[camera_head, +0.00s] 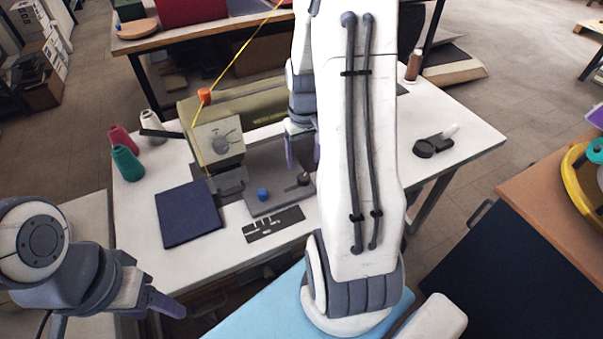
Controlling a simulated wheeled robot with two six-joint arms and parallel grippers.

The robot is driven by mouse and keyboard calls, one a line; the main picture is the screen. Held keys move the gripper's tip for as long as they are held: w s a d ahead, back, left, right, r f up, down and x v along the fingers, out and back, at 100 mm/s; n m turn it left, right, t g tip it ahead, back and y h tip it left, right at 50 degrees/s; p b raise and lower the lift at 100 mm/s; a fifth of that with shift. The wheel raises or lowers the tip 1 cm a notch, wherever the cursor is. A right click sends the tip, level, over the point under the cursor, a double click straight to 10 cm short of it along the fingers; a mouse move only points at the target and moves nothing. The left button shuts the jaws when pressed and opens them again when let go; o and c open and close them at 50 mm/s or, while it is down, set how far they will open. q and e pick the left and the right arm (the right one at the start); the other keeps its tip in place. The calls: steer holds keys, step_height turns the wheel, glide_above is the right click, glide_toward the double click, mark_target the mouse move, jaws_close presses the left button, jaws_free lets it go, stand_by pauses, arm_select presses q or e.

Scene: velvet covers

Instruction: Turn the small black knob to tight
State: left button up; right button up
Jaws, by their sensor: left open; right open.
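A sewing machine (265,108) with an olive-tan body stands on the white table, with a round grey dial (226,140) on its end face. A small black knob (303,179) sits on the grey plate (277,203) at the machine's base, right of a small blue knob (263,194). My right gripper (302,151) is open, with its purple fingers pointing down just behind the black knob in the picture. It looks empty; my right arm hides part of this area. My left gripper (160,312) is open and empty at the lower left, away from the machine.
A dark blue cloth (188,213) and a black slotted plate (273,224) lie in front of the machine. Green (127,163), red (122,138) and white (152,124) thread cones stand left.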

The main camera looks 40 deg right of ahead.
mark_target(304, 177)
step_height(304, 177, down, 7)
steer(key=shift+a+r, duration=0.1)
steer(key=shift+r, duration=0.05)
jaws_close()
